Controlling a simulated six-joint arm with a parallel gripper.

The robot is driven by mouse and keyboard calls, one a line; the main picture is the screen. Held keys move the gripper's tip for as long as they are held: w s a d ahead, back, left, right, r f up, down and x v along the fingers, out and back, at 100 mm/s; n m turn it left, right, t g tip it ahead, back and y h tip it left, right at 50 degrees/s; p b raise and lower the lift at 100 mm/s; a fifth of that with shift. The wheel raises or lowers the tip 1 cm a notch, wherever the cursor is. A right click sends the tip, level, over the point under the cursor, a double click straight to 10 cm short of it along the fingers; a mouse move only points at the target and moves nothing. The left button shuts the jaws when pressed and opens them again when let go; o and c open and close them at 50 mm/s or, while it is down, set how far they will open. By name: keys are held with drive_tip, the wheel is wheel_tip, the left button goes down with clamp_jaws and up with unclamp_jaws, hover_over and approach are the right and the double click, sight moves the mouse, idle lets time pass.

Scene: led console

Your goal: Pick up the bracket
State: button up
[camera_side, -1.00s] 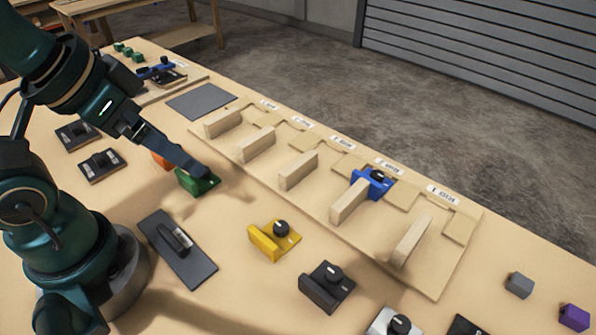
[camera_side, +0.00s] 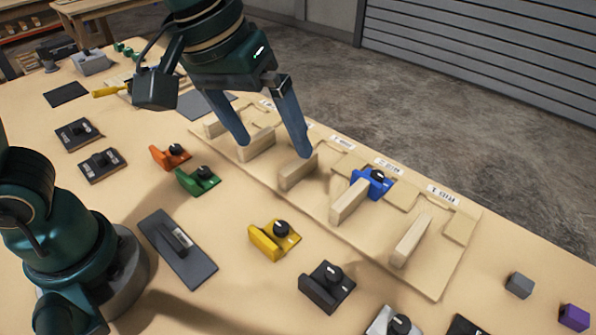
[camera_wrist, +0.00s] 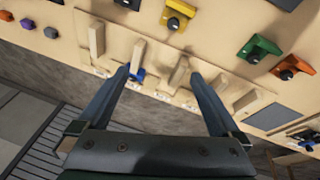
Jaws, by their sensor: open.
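Several L-shaped brackets with black knobs are in view, and which one the task means cannot be told. The blue bracket (camera_side: 374,182) sits on the wooden panel (camera_side: 440,283) among upright wooden blocks; it shows partly behind a finger in the wrist view (camera_wrist: 138,73). The orange bracket (camera_side: 172,156), green bracket (camera_side: 197,181), yellow bracket (camera_side: 273,240) and black bracket (camera_side: 327,287) lie on the table before the panel. A silver bracket (camera_side: 394,322) is cut off below. My gripper (camera_side: 275,149) is open and empty above the panel, its fingers near two wooden blocks.
Wooden blocks (camera_side: 298,171) stand in a row on the panel, with labels behind. A dark plate with a handle (camera_side: 178,249) lies near my base. Grey and purple cubes (camera_side: 574,318) are at right. A bare strip of table separates the brackets from the panel.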

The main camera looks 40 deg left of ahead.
drive_tip(key=m+g, duration=0.1)
drive_tip(key=g, duration=0.1)
hover_over(318, 288)
drive_tip(key=w+a, duration=0.4)
wheel_tip(318, 288, down, 6)
drive_tip(key=s+d+f, duration=0.1)
drive_tip(key=f, duration=0.1)
drive_tip(key=s+d+f+m+g, duration=0.1)
drive_tip(key=f, duration=0.1)
drive_tip(key=s+d+f+m+y, duration=0.1)
drive_tip(key=s+d+f, duration=0.1)
drive_tip(key=shift+f+g, duration=0.3)
drive_tip(key=shift+f, duration=2.25)
drive_tip(key=c, duration=1.4)
drive_tip(key=shift+r, duration=0.15)
